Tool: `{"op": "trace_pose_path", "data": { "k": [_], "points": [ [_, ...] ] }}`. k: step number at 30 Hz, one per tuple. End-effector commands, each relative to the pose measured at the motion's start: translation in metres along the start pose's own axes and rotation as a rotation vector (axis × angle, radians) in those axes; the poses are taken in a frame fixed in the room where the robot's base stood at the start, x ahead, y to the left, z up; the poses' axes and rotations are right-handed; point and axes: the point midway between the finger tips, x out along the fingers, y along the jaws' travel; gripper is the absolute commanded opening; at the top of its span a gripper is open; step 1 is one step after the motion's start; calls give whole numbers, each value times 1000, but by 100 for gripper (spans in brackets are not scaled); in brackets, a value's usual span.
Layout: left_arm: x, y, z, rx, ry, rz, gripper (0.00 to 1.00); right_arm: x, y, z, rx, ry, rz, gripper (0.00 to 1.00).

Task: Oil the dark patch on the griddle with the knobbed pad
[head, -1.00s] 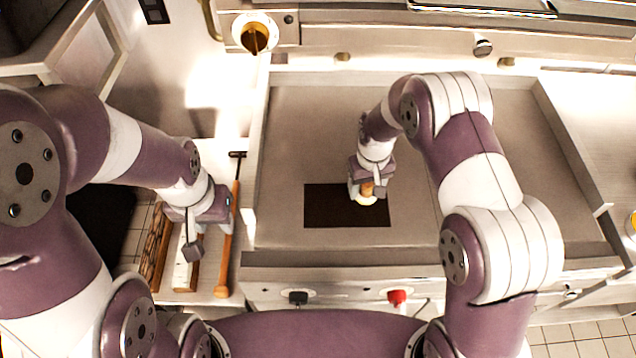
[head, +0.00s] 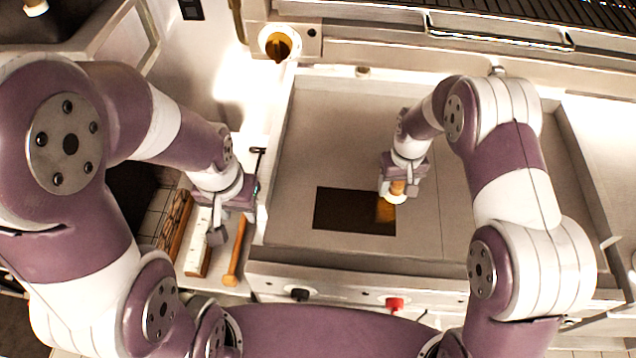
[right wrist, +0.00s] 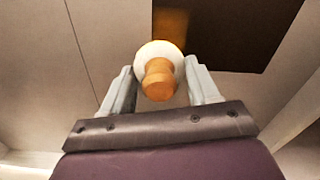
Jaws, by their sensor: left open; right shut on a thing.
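The griddle (head: 330,130) is a wide grey plate with raised edges. The dark patch (head: 345,212) is a near-black rectangle on it, with an amber, shiny streak at its right end; the patch also shows in the right wrist view (right wrist: 235,35). My right gripper (head: 398,188) is shut on the wooden knob of the knobbed pad (right wrist: 158,75). The pad's round white base (head: 395,198) is at the patch's right edge; I cannot tell whether it touches the plate. My left gripper (head: 222,225) is open and empty, above the side shelf left of the griddle.
A pot of amber oil (head: 278,45) stands at the griddle's back left corner. A wooden-handled tool (head: 236,255) and a wood-sided white block (head: 198,245) lie under my left gripper. Knobs, one red (head: 394,304), line the front. The griddle's left half is clear.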

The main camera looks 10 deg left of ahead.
Motion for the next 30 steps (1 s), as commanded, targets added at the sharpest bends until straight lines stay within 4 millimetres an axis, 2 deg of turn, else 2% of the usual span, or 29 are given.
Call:
{"op": "trace_pose_path", "data": {
  "k": [3, 9, 30],
  "points": [
    [-12, 0, -1, 0, 0, 0, 43, -15, 0, 0, 0, 0, 0, 36],
    [-20, 0, -2, 0, 0, 0, 43, -26, 1, -1, 1, 0, 0, 36],
    [-20, 0, -2, 0, 0, 0, 43, -26, 1, -1, 1, 0, 0, 36]
  ]
}}
